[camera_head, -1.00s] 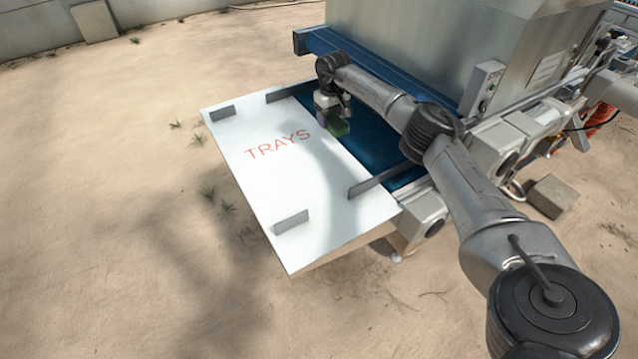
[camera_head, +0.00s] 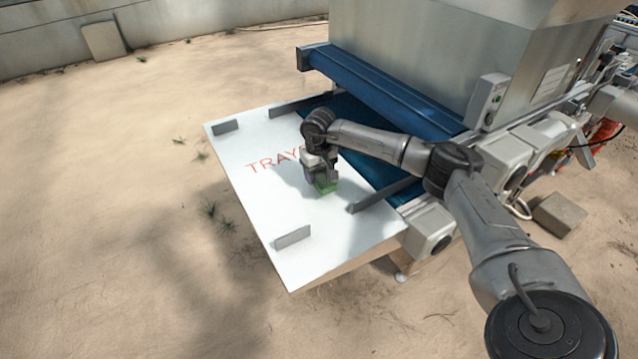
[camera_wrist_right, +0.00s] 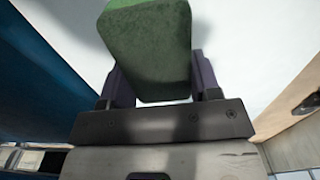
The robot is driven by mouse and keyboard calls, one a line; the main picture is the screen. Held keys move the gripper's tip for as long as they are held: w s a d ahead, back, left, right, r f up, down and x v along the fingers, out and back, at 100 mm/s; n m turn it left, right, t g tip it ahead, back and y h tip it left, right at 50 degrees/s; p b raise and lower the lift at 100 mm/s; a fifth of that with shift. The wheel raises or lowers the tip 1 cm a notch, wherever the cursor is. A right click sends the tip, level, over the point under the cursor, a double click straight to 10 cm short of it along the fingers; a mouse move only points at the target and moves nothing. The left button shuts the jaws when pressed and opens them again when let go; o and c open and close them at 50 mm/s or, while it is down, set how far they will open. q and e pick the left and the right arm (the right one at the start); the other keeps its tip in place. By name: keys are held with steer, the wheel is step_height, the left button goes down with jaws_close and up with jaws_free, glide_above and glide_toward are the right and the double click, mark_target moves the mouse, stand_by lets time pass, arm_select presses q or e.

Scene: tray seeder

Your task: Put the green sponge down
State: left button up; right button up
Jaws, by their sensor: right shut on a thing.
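The green sponge (camera_head: 326,187) is held in my right gripper (camera_head: 318,180) over the white board marked TRAYS (camera_head: 270,200). In the right wrist view the sponge (camera_wrist_right: 148,45) sits between the two dark fingers of my right gripper (camera_wrist_right: 153,75), which is shut on it. The white board fills the background behind the sponge there. I cannot tell whether the sponge touches the board. My arm hides part of the lettering. My left gripper is in neither view.
Small grey upright plates stand on the board, at the near edge (camera_head: 293,237), at the far left (camera_head: 225,127) and beside the blue belt (camera_head: 385,193). The big grey machine (camera_head: 410,50) stands behind. The board's left part is clear.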

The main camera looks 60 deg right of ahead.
mark_target(319, 182)
step_height(319, 182, down, 4)
steer(key=shift+r+b, duration=0.1)
steer(key=shift+b, duration=0.55)
steer(key=o, duration=0.9)
